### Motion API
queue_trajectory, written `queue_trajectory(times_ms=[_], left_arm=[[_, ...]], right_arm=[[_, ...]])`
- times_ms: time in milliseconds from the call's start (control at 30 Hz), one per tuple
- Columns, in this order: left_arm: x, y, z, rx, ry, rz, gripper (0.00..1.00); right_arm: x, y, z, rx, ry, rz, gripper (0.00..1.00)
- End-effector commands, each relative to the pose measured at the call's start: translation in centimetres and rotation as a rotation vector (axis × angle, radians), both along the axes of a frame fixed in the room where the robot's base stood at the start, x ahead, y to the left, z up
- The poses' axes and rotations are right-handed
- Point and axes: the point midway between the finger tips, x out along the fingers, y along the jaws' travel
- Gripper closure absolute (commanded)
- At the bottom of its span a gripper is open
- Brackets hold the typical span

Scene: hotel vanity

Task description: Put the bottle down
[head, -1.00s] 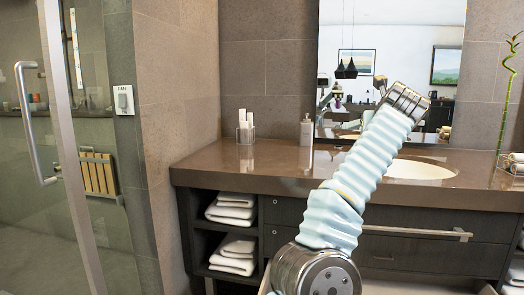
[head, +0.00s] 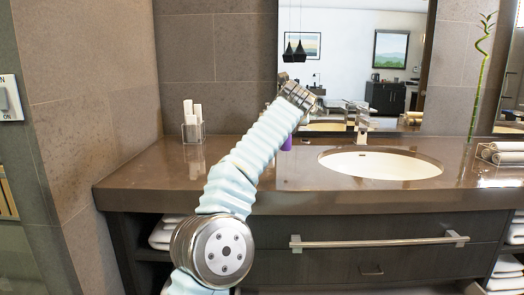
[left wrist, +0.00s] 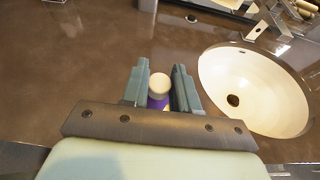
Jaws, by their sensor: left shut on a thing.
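The bottle (left wrist: 156,103), purple with a white round cap, is between the two fingers of my left gripper (left wrist: 160,80) in the left wrist view. The gripper is shut on it. In the head view only a small purple part of the bottle (head: 287,143) shows beside my left arm, over the back of the brown vanity counter (head: 150,172). The fingers are hidden behind the arm there. I cannot tell whether the bottle's base touches the counter. My right gripper is in neither view.
The white oval sink (head: 380,164) is to the right of the bottle, with a metal faucet (head: 362,125) behind it. A clear holder with white rolls (head: 193,130) stands at the back left. Rolled towels (head: 500,152) lie at the right. Counter left of the bottle is clear.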

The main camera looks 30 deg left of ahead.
Motion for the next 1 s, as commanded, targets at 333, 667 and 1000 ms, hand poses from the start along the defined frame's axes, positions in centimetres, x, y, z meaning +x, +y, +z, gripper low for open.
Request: queue_trajectory(times_ms=[333, 667, 1000], left_arm=[[1.0, 5.0, -5.3, -0.001, 0.001, -0.001, 1.00], [1.1, 6.0, -9.1, 0.000, 0.002, -0.002, 1.00], [1.2, 6.0, -9.6, -0.001, 0.001, -0.001, 0.57]], right_arm=[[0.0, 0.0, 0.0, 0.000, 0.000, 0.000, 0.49], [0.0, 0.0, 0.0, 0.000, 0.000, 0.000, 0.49], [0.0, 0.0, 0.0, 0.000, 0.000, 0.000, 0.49]])
